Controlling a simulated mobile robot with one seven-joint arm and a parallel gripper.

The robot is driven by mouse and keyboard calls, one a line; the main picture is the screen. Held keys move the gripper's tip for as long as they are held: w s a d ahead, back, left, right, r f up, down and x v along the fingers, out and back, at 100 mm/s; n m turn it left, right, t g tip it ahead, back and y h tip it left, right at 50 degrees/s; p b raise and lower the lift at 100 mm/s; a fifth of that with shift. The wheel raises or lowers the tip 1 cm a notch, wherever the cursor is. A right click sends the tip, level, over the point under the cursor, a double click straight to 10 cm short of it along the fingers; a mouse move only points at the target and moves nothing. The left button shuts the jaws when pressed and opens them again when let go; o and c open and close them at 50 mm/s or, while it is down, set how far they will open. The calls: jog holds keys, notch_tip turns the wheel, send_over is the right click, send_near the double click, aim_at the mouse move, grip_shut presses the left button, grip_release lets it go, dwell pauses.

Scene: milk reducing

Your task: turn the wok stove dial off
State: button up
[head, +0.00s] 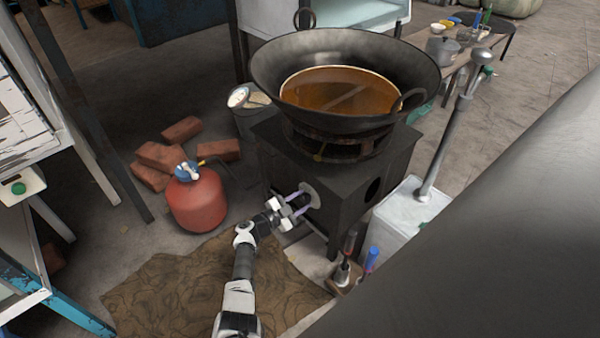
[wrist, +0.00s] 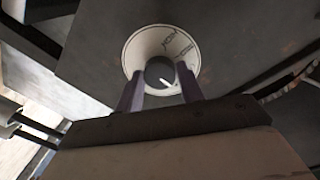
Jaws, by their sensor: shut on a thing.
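The wok stove (head: 290,170) is a dark metal box with a large black wok (head: 345,60) of brown liquid on top. Its dial has a round pale plate (head: 313,192) on the front face. The fingertips (wrist: 160,88) hide the knob's sides and the plate's lower part.
A red gas cylinder (head: 196,200) stands to the left, with loose bricks (head: 160,160) behind it. A white box with a metal lever (head: 440,140) stands to the right of the stove. Blue- and red-handled tools (head: 371,258) stand near the stove's front leg.

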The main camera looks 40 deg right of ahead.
jog(key=shift+m, duration=0.4)
jog(key=o, duration=1)
jog(key=shift+a+r+p, duration=0.1)
jog(key=shift+a+p, duration=0.2)
jog(key=shift+a, duration=0.05)
jog(key=a+p, duration=0.3)
jog(key=a, duration=0.3)
jog(key=a+p, duration=0.3)
jog(key=a, duration=0.4)
jog(key=shift+s+a+r, duration=0.1)
jog(key=shift+s+r, duration=0.1)
